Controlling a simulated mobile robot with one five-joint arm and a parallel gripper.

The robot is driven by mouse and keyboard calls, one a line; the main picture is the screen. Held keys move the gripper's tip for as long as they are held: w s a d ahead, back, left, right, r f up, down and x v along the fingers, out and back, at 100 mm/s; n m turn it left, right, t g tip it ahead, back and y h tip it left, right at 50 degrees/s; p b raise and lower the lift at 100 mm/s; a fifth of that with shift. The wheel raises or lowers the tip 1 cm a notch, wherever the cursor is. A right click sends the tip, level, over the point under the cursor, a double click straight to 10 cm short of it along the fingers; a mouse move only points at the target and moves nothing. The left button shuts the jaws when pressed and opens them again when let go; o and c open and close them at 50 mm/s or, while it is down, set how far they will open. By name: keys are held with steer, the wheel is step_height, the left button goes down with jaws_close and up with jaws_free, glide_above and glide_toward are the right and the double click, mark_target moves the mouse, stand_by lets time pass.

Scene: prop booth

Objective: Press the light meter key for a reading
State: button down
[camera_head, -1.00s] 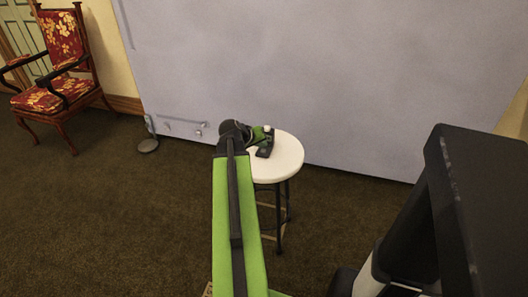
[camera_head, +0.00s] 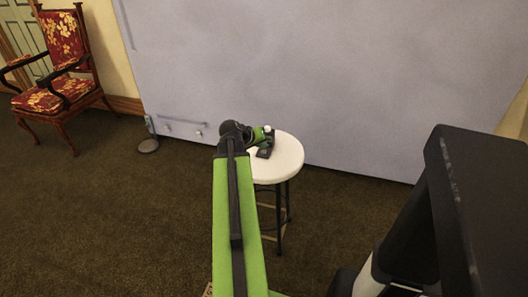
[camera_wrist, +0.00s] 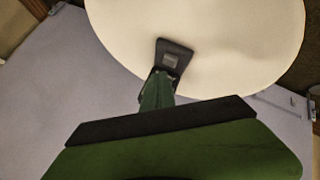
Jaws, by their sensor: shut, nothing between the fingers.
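The light meter (camera_head: 264,153) is a small black device on the white round top of a stool (camera_head: 288,162). In the wrist view the meter (camera_wrist: 183,50) shows a grey square (camera_wrist: 171,60) on its face; I cannot tell if this is the key. In the head view a small white knob shows just behind the green end of my arm. My gripper (camera_wrist: 158,76) is shut and empty. Its tips overlap the near end of the meter in the wrist view and hide part of it. I cannot tell whether they touch it.
A large grey panel (camera_head: 330,70) stands close behind the stool. A red floral armchair (camera_head: 64,62) is at the far left. Brown carpet (camera_head: 110,220) is clear left of the stool.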

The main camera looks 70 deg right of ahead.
mark_target(262, 152)
steer(key=shift+f, duration=0.1)
stand_by(0.5)
steer(key=shift+f+b, duration=0.35)
steer(key=shift+b, duration=0.1)
steer(key=shift+f+b, duration=0.4)
steer(key=shift+f, duration=0.05)
stand_by(0.3)
steer(key=shift+r, duration=0.1)
steer(key=shift+r+p, duration=0.75)
steer(key=shift+p, duration=0.1)
steer(key=shift+r, duration=0.1)
step_height(262, 152, up, 5)
steer(key=p, duration=0.5)
stand_by(0.6)
